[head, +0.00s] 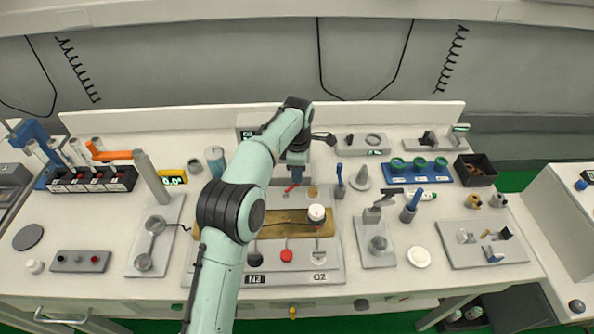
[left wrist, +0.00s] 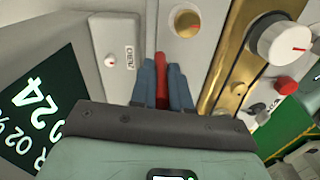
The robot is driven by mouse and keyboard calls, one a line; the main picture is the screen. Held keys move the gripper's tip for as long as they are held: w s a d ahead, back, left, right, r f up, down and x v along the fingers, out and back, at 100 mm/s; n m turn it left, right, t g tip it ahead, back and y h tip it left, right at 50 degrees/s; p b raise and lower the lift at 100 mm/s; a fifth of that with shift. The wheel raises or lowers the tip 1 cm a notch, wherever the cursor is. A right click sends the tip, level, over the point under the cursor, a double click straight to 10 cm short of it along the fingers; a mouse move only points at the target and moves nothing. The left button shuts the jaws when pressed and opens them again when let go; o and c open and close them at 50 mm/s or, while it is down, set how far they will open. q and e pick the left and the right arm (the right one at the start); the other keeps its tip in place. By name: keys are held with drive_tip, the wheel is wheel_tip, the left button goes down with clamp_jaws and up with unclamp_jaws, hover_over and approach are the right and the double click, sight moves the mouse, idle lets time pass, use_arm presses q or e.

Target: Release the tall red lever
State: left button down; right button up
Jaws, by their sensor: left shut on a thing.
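The tall red lever (left wrist: 161,72) stands between the two blue fingers of my left gripper (left wrist: 162,90) in the left wrist view. The fingers are shut on it, one on each side. In the head view my left gripper (head: 296,172) points down at the back of the grey panel (head: 335,265), and a small red part of the lever (head: 291,188) shows just below it. My forearm hides part of the panel. The lever's base is hidden. My right gripper is not in view.
A brass strip with a white dial (head: 316,213) crosses the panel. A red knob (head: 287,255) sits in front. A brass knob (left wrist: 186,21) and a dark display (left wrist: 38,112) are close to the gripper. Blue-handled tools (head: 339,178) stand to the right.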

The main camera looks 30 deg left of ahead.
use_arm(q)
drive_tip(key=shift+s+d+m+p, duration=0.2)
drive_tip(key=shift+d+m+p, duration=0.25)
drive_tip(key=shift+m, duration=0.75)
drive_tip(key=shift+s+d+m+p, duration=0.15)
drive_tip(key=shift+s+d+m, duration=0.1)
drive_tip(key=shift+m, duration=0.55)
drive_tip(key=shift+s+d+m+p, duration=0.15)
drive_tip(key=shift+s+d+m, duration=0.05)
drive_tip(key=shift+m, duration=0.6)
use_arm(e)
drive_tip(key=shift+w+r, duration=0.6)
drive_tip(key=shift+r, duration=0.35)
use_arm(q)
drive_tip(key=c, duration=1.1)
unclamp_jaws()
wheel_tip(320, 180, up, 13)
drive_tip(key=p, duration=0.3)
drive_tip(key=shift+r, duration=0.15)
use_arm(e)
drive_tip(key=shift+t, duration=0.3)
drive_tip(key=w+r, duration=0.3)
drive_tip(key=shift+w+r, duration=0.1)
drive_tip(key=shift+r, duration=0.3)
